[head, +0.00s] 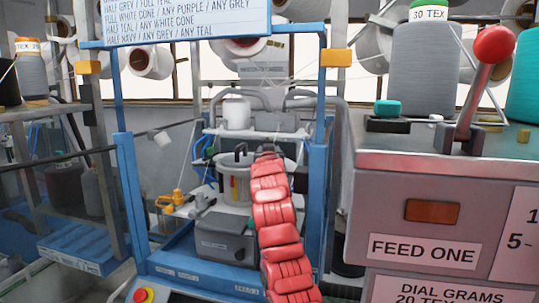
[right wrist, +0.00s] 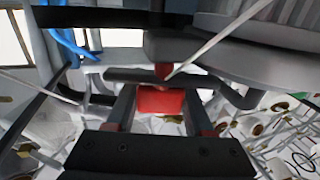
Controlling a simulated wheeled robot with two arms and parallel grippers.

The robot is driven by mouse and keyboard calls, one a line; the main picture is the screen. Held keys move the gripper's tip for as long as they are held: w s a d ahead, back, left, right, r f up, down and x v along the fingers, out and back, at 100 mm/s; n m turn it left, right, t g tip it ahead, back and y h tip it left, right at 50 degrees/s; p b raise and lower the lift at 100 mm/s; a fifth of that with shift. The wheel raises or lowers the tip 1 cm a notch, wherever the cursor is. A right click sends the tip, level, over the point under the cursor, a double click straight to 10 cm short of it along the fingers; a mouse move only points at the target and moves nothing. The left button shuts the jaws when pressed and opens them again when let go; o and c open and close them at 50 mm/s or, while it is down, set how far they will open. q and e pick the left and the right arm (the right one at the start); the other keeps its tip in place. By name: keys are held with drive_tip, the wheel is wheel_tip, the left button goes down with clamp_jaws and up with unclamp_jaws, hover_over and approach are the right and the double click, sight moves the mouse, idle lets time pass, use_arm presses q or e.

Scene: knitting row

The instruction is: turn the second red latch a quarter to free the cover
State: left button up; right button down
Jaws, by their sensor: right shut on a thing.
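A red latch (right wrist: 161,101) shows in the middle of the right wrist view, below a dark grey part of the machine. My right gripper (right wrist: 160,108) has a finger on each side of it and is shut on it. The latch is hidden in the head view, where my red arm reaches up to the knitting machine's metal cylinder (head: 237,188) and my right gripper (head: 268,150) is a small dark shape at its end. I cannot tell the latch's angle, nor pick out the cover with certainty. My left gripper is not in view.
A blue frame (head: 128,185) surrounds the machine. A grey cabinet marked FEED ONE (head: 395,200) stands at the right, with a red-knobbed lever (head: 470,100) and yarn cones (head: 425,75) on top. A grey box (head: 225,240) sits low, left of my arm. A pale yarn (right wrist: 220,37) crosses close to the latch.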

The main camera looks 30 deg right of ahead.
drive_tip(key=shift+c, duration=1.4)
unclamp_jaws()
drive_tip(key=shift+s+a, duration=0.1)
drive_tip(key=b+v, duration=0.6)
drive_tip(key=v, duration=1.1)
drive_tip(key=shift+a, duration=0.1)
